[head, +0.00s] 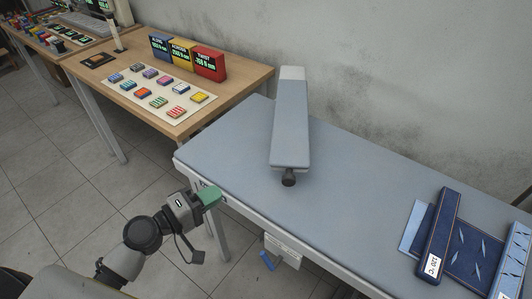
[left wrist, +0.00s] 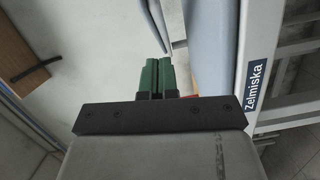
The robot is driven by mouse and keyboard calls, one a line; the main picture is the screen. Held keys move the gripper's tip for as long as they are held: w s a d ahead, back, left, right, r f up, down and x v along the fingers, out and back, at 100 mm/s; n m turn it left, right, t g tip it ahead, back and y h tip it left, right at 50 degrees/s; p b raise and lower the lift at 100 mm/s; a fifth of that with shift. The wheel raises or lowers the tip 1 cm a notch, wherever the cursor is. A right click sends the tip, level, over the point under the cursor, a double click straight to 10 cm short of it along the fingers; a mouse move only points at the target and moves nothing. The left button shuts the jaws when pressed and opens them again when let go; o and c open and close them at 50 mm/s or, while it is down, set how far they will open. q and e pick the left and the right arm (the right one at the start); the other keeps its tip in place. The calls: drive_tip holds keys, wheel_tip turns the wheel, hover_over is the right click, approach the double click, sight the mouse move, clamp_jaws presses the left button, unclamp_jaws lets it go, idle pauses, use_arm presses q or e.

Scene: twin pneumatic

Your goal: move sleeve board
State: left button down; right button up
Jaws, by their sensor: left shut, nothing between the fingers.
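The sleeve board (head: 291,120) is a long, narrow grey padded board with a pale far end and a dark knob (head: 288,178) at its near end. It lies on the grey-blue ironing table (head: 225,150), pointing toward the wall. My left gripper (head: 211,196) is at the table's front left edge, apart from the sleeve board and to its lower left. Its green fingers (left wrist: 157,76) are together and empty in the left wrist view. My right gripper is not in view.
Folded denim (head: 470,250) and a dark blue bar (head: 438,235) marked 120 °C lie on the table's right side. A wooden desk (head: 130,95) with coloured boxes (head: 188,55) and several small samples stands at the left. The tabletop between sleeve board and denim is clear.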

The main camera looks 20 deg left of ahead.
use_arm(q)
drive_tip(key=w+d+r+n+p, duration=0.1)
drive_tip(key=w+d+p, duration=0.5)
drive_tip(key=w+d, duration=0.2)
drive_tip(key=shift+w+r+n+p, duration=0.3)
drive_tip(key=shift+w+p, duration=0.05)
drive_tip(key=shift+w, duration=0.25)
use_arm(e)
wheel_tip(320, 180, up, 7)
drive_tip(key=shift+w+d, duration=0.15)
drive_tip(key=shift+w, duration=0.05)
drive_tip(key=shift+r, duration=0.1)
